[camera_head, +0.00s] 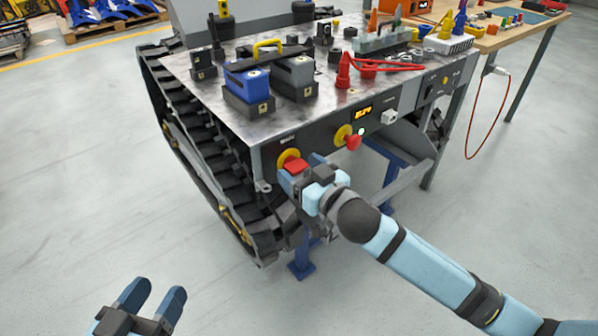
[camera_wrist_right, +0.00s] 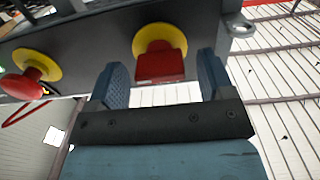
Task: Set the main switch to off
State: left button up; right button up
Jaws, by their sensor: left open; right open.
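The main switch is a red handle (camera_head: 297,165) on a round yellow plate (camera_head: 288,157), at the left end of the dark front panel of the carrier. In the right wrist view the red handle (camera_wrist_right: 160,66) sits in front of its yellow plate (camera_wrist_right: 160,35). My right gripper (camera_head: 301,173) is open at the switch. In the right wrist view its two fingers (camera_wrist_right: 162,70) stand on either side of the red handle, with a visible gap on both sides. My left gripper (camera_head: 153,302) is open and empty over the floor at lower left.
A metal eye (camera_wrist_right: 240,26) sticks out near one finger. Blue and grey blocks crowd the carrier top (camera_head: 215,98). The floor in front is clear.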

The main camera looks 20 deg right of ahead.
jog(key=shift+w+a, duration=0.15)
jog(key=shift+w, duration=0.25)
pick_arm(q)
jog(key=shift+w+a+r, duration=0.1)
jog(key=shift+r, duration=0.2)
pick_arm(e)
jog(key=c, duration=0.9)
pick_arm(q)
jog(key=shift+f, duration=0.15)
